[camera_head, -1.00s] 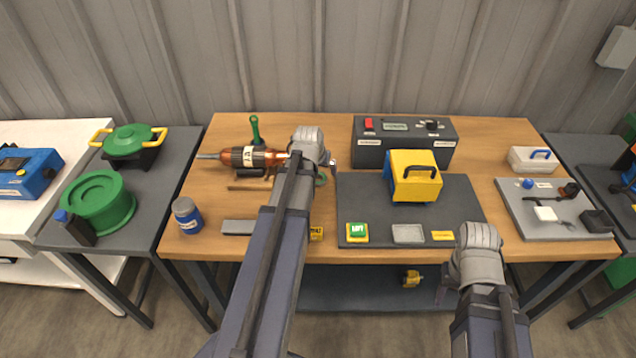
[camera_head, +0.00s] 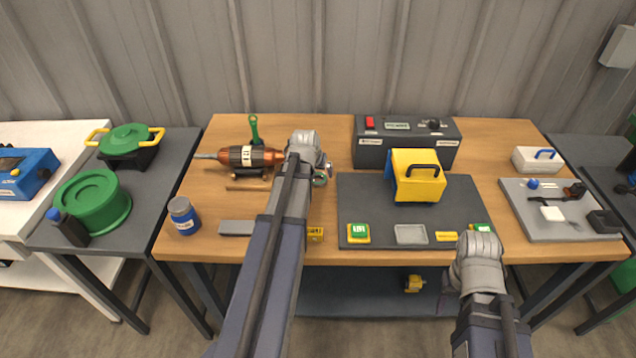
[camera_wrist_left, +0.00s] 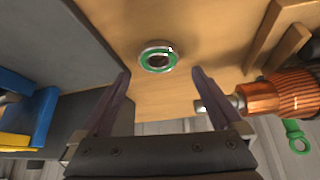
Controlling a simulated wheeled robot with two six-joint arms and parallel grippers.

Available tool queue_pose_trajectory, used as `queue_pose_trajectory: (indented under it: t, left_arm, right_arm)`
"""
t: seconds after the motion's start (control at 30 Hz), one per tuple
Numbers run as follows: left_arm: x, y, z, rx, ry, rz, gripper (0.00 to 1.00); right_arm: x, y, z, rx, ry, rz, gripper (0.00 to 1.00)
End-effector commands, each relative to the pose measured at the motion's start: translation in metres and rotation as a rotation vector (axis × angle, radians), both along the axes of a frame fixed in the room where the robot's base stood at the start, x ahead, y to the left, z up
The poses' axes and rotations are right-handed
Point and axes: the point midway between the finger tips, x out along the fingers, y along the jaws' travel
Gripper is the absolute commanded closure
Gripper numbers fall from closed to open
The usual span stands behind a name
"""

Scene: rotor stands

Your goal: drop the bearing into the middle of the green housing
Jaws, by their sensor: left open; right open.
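The bearing, a small silver ring with a green face, lies flat on the wooden table. It shows clear in the left wrist view (camera_wrist_left: 158,57) and partly behind my left arm in the head view (camera_head: 320,179). My left gripper (camera_wrist_left: 163,82) is open and empty, its fingers pointing toward the bearing without touching it. Two green round bodies stand on the left side table: a large drum (camera_head: 95,203) and a smaller one with yellow handles (camera_head: 128,140). I cannot tell which is the housing. My right gripper (camera_head: 453,280) is at the table's front edge, mostly hidden by its wrist.
A copper rotor (camera_head: 250,157) lies on a stand left of the bearing. A dark mat (camera_head: 365,200) to the right holds a yellow-blue box (camera_head: 418,178). A blue jar (camera_head: 184,217) stands front left. A grey control box (camera_head: 408,150) stands at the back.

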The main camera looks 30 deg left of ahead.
Motion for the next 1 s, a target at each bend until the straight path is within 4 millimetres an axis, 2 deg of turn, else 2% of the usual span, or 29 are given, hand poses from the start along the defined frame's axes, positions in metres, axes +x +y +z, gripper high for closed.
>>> queue_pose_trajectory:
  t: [0.03, 0.23, 0.33, 0.57, 1.0]
  left_arm:
    - [0.002, 0.0, -0.012, 0.0, 0.0, 0.0, 0.0]
    - [0.011, 0.002, -0.036, 0.0, 0.0, 0.0, 0.0]
    - [0.015, 0.003, -0.041, 0.0, 0.0, 0.0, 0.0]
    - [0.015, 0.003, -0.039, 0.0, 0.0, 0.0, 0.0]
    - [0.014, 0.003, -0.039, 0.0, 0.0, 0.0, 0.47]
  right_arm:
    - [0.0, 0.0, -0.012, 0.0, 0.0, 0.0, 0.5]
    - [0.0, 0.0, -0.036, 0.0, 0.0, 0.0, 0.5]
    - [0.0, 0.0, -0.041, 0.0, 0.0, 0.0, 0.5]
    - [0.0, 0.0, -0.039, 0.0, 0.0, 0.0, 0.5]
    - [0.0, 0.0, -0.039, 0.0, 0.0, 0.0, 0.5]
